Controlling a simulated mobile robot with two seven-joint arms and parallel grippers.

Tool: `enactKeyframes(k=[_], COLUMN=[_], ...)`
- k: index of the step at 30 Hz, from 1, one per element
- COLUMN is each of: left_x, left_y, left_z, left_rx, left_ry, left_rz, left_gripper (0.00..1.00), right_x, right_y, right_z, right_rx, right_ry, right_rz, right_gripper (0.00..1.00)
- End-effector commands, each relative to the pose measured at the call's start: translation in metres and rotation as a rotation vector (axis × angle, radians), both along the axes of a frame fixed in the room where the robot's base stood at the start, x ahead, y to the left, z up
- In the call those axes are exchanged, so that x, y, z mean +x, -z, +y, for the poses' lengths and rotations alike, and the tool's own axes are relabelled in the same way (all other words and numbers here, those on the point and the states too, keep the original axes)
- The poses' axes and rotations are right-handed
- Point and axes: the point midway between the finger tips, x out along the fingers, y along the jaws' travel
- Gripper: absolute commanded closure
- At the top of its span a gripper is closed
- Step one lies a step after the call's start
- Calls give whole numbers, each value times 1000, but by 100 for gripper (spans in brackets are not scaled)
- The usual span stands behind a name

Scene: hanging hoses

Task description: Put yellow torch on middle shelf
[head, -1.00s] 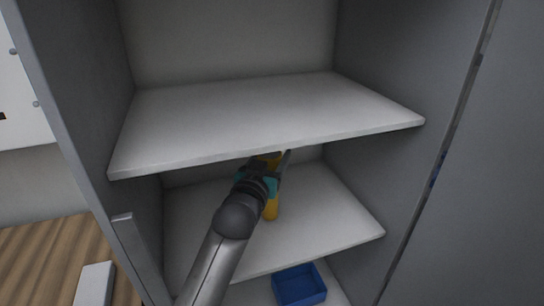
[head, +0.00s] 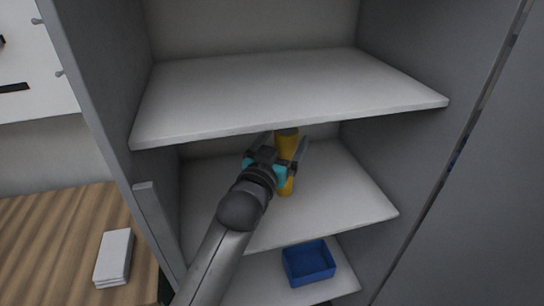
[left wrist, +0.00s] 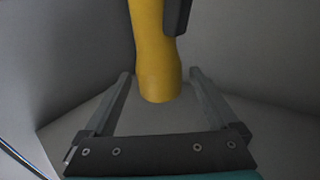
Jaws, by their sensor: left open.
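The yellow torch (head: 287,146) stands upright, or nearly so, on the middle of the three visible shelves (head: 340,205). My left gripper (head: 286,140) reaches in beneath the upper shelf, with its fingers open on either side of the torch. In the left wrist view the torch (left wrist: 155,55) shows between the two spread fingers (left wrist: 160,90), with a gap on both sides near its lower end. A dark part sits along its upper right side. The gripper partly hides the torch in the head view. My right gripper is out of view.
The upper shelf (head: 290,90) lies close above my left gripper. A blue bin (head: 309,263) sits on the lower shelf. Grey cabinet walls (head: 400,120) bound both sides. A wooden surface (head: 50,245) with a white block (head: 114,256) is at the left. The middle shelf's right part is clear.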

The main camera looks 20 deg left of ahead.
Motion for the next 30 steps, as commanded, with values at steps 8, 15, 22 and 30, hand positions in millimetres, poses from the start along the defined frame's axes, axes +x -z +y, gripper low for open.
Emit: enactKeyframes(k=[8,15,22,30], left_x=[-47,-74,-82,-82], left_y=[1,0,0,0], left_z=[2,3,3,3], left_rx=[1,0,0,0], left_ry=[-1,0,-1,0], left_rz=[2,0,-1,0], left_gripper=[7,7,7,7], right_x=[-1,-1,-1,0], right_y=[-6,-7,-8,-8], right_z=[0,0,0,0], right_rx=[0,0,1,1], right_ry=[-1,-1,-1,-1], right_rz=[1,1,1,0], right_gripper=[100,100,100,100])
